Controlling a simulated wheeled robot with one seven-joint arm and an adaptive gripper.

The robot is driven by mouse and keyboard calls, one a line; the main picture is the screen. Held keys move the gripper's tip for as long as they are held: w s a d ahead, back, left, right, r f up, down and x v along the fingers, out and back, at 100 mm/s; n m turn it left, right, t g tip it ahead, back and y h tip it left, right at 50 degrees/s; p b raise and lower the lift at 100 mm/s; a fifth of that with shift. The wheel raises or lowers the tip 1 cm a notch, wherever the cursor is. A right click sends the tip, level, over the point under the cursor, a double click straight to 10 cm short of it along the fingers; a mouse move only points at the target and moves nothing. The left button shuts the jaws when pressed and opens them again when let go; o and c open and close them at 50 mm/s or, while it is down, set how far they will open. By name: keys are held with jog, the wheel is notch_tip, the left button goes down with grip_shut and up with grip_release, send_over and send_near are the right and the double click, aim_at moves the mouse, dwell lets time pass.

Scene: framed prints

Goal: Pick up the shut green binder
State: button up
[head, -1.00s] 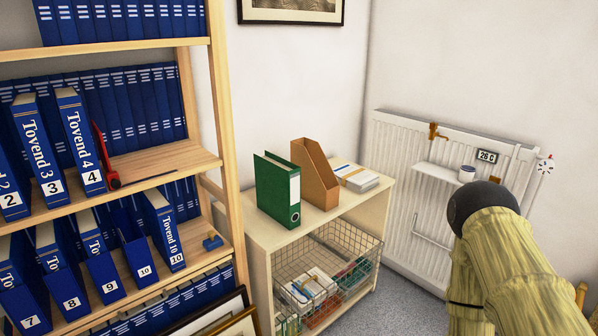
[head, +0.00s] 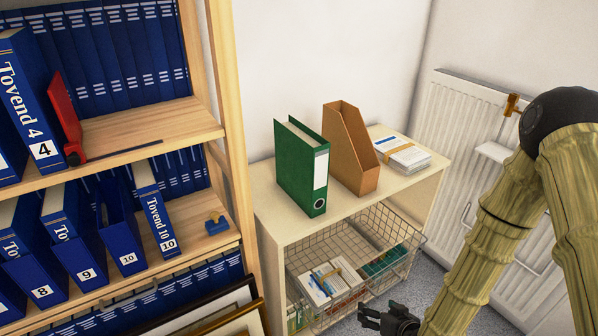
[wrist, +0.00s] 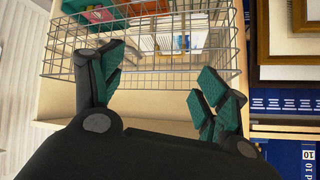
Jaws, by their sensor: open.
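The shut green binder (head: 302,168) stands upright on top of the low cream cabinet (head: 276,222), with its white-labelled spine facing front right. My gripper (head: 386,318) is low at the bottom of the head view, in front of the cabinet and below its top, well apart from the binder. In the wrist view my gripper (wrist: 158,88) has its fingers spread, with nothing between them. The wire basket (wrist: 150,70) lies beyond the fingers there. The binder does not show in the wrist view.
A brown magazine file (head: 350,150) stands just right of the binder, with a strapped paper stack (head: 402,155) beyond it. A wooden shelf of blue binders (head: 232,110) rises at left. Framed prints (head: 225,318) lean below it. A radiator (head: 455,140) is at right.

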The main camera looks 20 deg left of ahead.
jog(key=w+a+r+n+t+y+b, duration=0.1)
jog(key=w+a+r+n+t+y, duration=0.2)
jog(key=w+a+r, duration=0.6)
jog(key=n+y+b, duration=0.2)
jog(key=n+y, duration=0.1)
jog(key=y, duration=0.2)
send_near(319, 204)
jog(key=w+a, duration=0.2)
jog(key=w, duration=0.1)
jog(key=x, duration=0.2)
jog(key=p+x, duration=0.1)
jog(key=x, duration=0.1)
jog(key=shift+s+a+f, duration=0.1)
jog(key=shift+a+f, duration=0.1)
jog(key=shift+f, duration=0.05)
jog(key=shift+w+a, duration=0.35)
jog(key=shift+a, duration=0.05)
jog(key=x, duration=0.3)
jog(key=p+x, duration=0.1)
jog(key=shift+s+a+r, duration=0.2)
jog(key=shift+a+r, duration=0.05)
jog(key=shift+a, duration=0.1)
jog(key=shift+w+a, duration=0.35)
jog(key=c, duration=1.5)
jog(key=shift+r, duration=0.15)
